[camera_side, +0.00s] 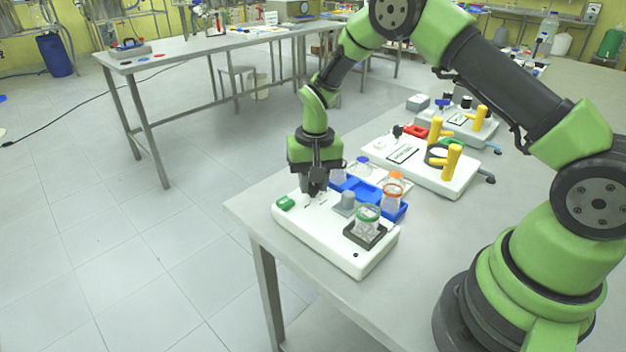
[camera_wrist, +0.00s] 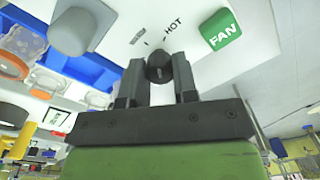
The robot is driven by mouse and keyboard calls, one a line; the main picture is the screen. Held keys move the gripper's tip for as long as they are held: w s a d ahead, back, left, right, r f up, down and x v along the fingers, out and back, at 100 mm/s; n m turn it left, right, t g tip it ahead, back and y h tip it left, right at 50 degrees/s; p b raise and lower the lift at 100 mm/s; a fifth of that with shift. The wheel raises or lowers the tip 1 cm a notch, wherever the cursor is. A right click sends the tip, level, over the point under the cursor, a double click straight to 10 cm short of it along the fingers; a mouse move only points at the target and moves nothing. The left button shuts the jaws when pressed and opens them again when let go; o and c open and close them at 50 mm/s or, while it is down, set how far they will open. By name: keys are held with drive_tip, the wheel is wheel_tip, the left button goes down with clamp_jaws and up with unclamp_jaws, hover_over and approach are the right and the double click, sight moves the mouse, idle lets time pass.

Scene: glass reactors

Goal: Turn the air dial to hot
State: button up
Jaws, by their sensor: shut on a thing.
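The air dial (camera_wrist: 159,68) is a small dark round knob on the white device (camera_side: 338,241), with printed marks and the word HOT beside it in the wrist view. My gripper (camera_wrist: 158,84) has its two dark fingers closed on either side of the dial. In the side view my gripper (camera_side: 315,188) points down at the back left part of the white device and hides the dial there. Which mark the dial points at cannot be told.
A green FAN button (camera_wrist: 220,29) sits beside the dial, and a grey knob (camera_side: 345,202) stands on the device. A jar (camera_side: 367,221) sits in a black holder. A blue tray (camera_side: 358,190) with an orange-lidded jar (camera_side: 392,192) lies behind. Another white device (camera_side: 420,165) stands farther back.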

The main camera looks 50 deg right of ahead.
drive_tip(key=shift+m, duration=2.2)
drive_tip(key=o, duration=0.9)
drive_tip(key=shift+o, duration=0.2)
wheel_tip(320, 180, up, 10)
drive_tip(key=shift+s, duration=0.2)
drive_tip(key=shift+d, duration=0.1)
